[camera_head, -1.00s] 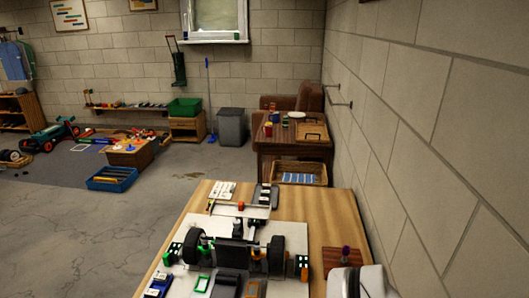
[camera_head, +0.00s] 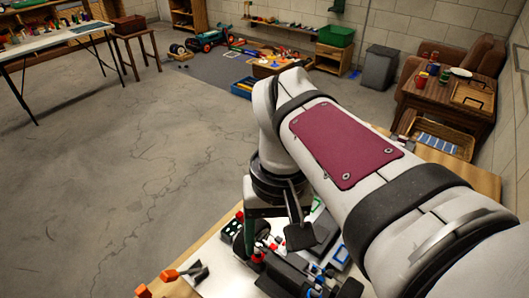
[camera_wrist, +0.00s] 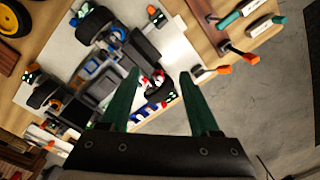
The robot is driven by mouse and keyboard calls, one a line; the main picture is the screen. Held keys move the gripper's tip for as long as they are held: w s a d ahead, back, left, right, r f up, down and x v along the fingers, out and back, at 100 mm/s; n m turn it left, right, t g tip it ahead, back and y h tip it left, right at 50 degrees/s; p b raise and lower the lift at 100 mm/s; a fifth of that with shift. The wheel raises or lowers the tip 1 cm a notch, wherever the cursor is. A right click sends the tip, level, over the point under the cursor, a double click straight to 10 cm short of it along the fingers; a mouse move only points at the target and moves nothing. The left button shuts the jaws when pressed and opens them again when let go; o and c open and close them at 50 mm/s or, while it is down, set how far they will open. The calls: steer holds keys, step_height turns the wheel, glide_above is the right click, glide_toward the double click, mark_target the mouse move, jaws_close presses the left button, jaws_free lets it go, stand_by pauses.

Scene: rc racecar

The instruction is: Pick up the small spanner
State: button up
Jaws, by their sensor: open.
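My gripper (camera_wrist: 160,73) is open and empty in the wrist view, its two dark green fingers apart above the white mat and the RC car (camera_wrist: 100,70). In the head view my arm reaches over the table and hides much of the car. I cannot surely pick out the small spanner. Right of the fingers in the wrist view lie an orange-tipped tool (camera_wrist: 222,69) and another orange-ended tool (camera_wrist: 240,52). Two labelled, teal-ended pieces (camera_wrist: 264,26) lie beyond them. Orange-ended tools (camera_head: 182,273) also show at the table's near left edge in the head view.
The wooden table (camera_head: 460,178) carries a white mat (camera_wrist: 190,42) under the car. Bare floor (camera_head: 130,160) lies left of the table. A side table (camera_head: 450,100) with a basket stands behind it, and a grey bin (camera_head: 376,70) stands near the wall.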

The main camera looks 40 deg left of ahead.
steer(key=s+a+n, duration=0.4)
steer(key=s+a, duration=0.2)
steer(key=a, duration=0.4)
steer(key=n, duration=0.5)
glide_above(140, 289)
steer(key=f, duration=0.1)
steer(key=shift+t, duration=0.4)
step_height(140, 289, down, 16)
steer(key=shift+r, duration=0.1)
jaws_close()
